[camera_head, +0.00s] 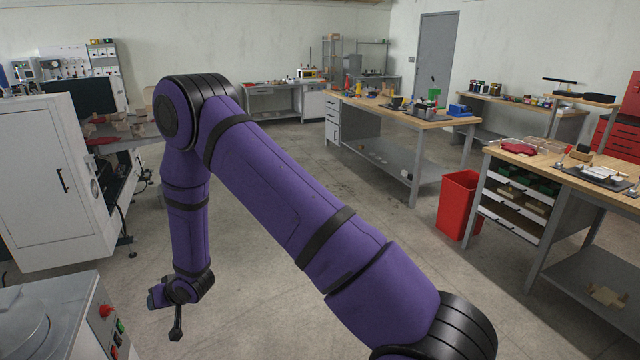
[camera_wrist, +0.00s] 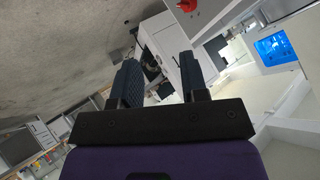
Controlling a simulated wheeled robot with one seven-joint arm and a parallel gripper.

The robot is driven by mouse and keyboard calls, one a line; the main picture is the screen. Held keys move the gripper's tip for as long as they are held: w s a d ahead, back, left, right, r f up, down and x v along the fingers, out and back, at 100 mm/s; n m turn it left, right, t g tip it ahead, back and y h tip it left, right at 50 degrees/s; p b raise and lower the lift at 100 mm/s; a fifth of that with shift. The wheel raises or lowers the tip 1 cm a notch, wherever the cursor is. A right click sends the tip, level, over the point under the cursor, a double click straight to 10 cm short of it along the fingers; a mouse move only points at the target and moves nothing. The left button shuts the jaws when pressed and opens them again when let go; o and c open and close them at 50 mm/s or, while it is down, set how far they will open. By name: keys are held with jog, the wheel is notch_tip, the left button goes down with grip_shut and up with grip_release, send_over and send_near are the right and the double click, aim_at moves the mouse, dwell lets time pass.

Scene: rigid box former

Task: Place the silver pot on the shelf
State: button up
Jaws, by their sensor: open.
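I cannot make out a silver pot for certain in either view. A round grey metal shape (camera_head: 22,325) shows at the lower left of the head view, on top of a machine, cut off by the picture edge; I cannot tell whether it is a pot or part of the machine. My gripper (camera_wrist: 160,70) is open and empty in the wrist view, its two dark fingers apart. In the head view my gripper (camera_head: 177,325) hangs low over bare floor at the left. Lower shelves show under the middle workbench (camera_head: 385,162) and right workbench (camera_head: 607,290); which shelf is meant is unclear.
A white cabinet (camera_head: 50,185) stands at the left, and a machine with red and green buttons (camera_head: 107,312) at the lower left. A red bin (camera_head: 459,205) stands between the workbenches. The concrete floor in the middle is clear. A blue object (camera_wrist: 273,47) shows in the wrist view.

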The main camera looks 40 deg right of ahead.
jog(key=s+d+r+h, duration=0.1)
jog(key=s+d+r, duration=0.25)
jog(key=r, duration=0.65)
jog(key=s+d+r+g+h, duration=0.1)
jog(key=s+d+r+h, duration=0.3)
jog(key=r, duration=0.7)
jog(key=s+d+r+y, duration=0.15)
jog(key=d+r, duration=0.35)
jog(key=r, duration=0.5)
jog(key=s+d+r+g+h, duration=0.15)
jog(key=s+d+r, duration=0.25)
jog(key=s+r, duration=0.75)
jog(key=s+d+r+n+g, duration=0.1)
jog(key=s+d, duration=0.1)
jog(key=s, duration=1.9)
jog(key=shift+d, duration=0.25)
